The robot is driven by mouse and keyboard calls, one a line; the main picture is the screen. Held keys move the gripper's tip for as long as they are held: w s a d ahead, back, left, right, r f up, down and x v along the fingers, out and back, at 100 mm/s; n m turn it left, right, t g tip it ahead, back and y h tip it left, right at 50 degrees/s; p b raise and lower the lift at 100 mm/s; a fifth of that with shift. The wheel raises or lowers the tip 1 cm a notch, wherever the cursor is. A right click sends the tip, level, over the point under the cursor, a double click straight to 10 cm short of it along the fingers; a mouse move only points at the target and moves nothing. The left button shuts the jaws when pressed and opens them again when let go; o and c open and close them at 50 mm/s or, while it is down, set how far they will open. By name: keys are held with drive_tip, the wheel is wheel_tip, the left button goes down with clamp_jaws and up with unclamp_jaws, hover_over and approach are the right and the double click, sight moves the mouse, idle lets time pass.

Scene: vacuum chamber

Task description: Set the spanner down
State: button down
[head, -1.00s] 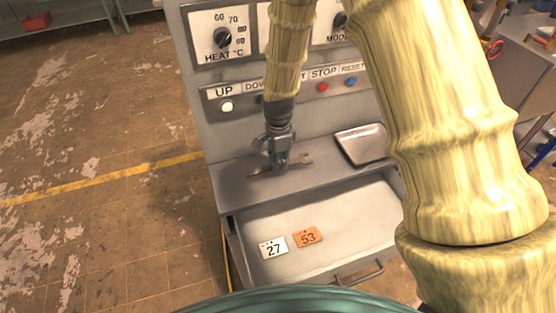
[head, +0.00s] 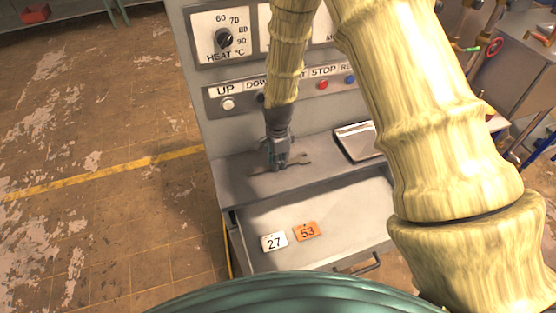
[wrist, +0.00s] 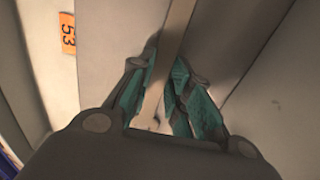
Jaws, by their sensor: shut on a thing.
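The spanner (head: 298,160) is a thin grey metal tool seen over the grey ledge (head: 235,185) of the machine, lying roughly level across the picture. My gripper (head: 278,164) points down and is shut on the middle of its handle. In the wrist view, the spanner (wrist: 179,28) runs up the picture from between the teal finger pads of my gripper (wrist: 166,85). My fingers hide the gripped part. The spanner is at or very close to the ledge; I cannot tell whether it touches.
A shallow metal tray (head: 356,142) stands on the ledge right of the spanner. Below is an open drawer (head: 345,215) with a white tag 27 (head: 274,241) and an orange tag 53 (head: 307,231). The control panel (head: 290,95) rises behind. The ledge's left end is clear.

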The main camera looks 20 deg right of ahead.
drive_tip(key=shift+f, duration=0.15)
drive_tip(key=c, duration=1.3)
unclamp_jaws()
drive_tip(key=shift+r, duration=0.2)
drive_tip(key=shift+r+b, duration=2.45)
drive_tip(key=shift+r, duration=3.55)
